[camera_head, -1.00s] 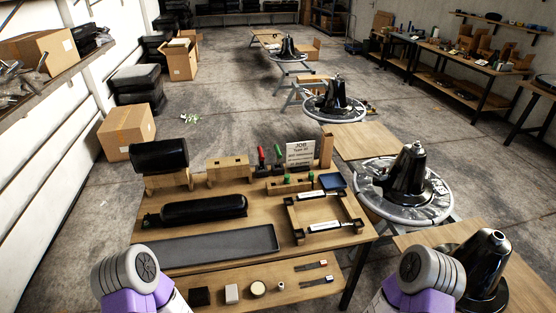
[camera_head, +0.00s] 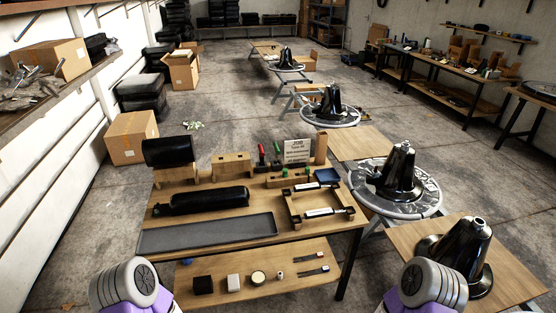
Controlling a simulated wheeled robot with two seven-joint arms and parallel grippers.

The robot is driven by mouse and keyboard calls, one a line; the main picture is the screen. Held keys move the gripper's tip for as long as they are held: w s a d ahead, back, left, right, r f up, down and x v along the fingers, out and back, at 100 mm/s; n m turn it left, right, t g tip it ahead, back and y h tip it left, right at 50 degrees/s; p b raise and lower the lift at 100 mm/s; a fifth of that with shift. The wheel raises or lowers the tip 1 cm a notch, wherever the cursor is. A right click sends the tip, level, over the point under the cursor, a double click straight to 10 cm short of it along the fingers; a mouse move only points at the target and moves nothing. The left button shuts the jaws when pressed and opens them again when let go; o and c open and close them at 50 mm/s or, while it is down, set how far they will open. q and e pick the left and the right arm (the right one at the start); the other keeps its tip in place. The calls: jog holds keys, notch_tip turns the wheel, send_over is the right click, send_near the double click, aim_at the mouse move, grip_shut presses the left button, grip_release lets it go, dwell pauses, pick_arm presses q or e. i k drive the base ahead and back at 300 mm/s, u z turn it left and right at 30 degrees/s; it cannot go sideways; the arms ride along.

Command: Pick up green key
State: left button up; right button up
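A green-handled tool (camera_head: 276,148) stands upright at the back of the wooden workbench (camera_head: 160,214); it is probably the green key. A red-handled tool (camera_head: 262,151) stands just left of it, and a white printed sign (camera_head: 297,151) is close on its right. The handle is small and its lower end is hard to make out. Two small green pieces also show on the wooden block in front, too small to identify. Both my arms show only as grey and purple links at the bottom corners. Neither gripper is in view, and nothing touches the tool.
A black cylinder cushion (camera_head: 168,151), a long black pad (camera_head: 207,200), a grey tray (camera_head: 200,235) and a wooden frame (camera_head: 318,204) crowd the bench. The lower front shelf (camera_head: 240,254) holds small blocks. Black chair bases (camera_head: 462,253) stand at right.

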aim_at(277, 152)
jog(key=z, duration=1.65)
jog(key=i, duration=1.3)
jog(key=u, duration=1.25)
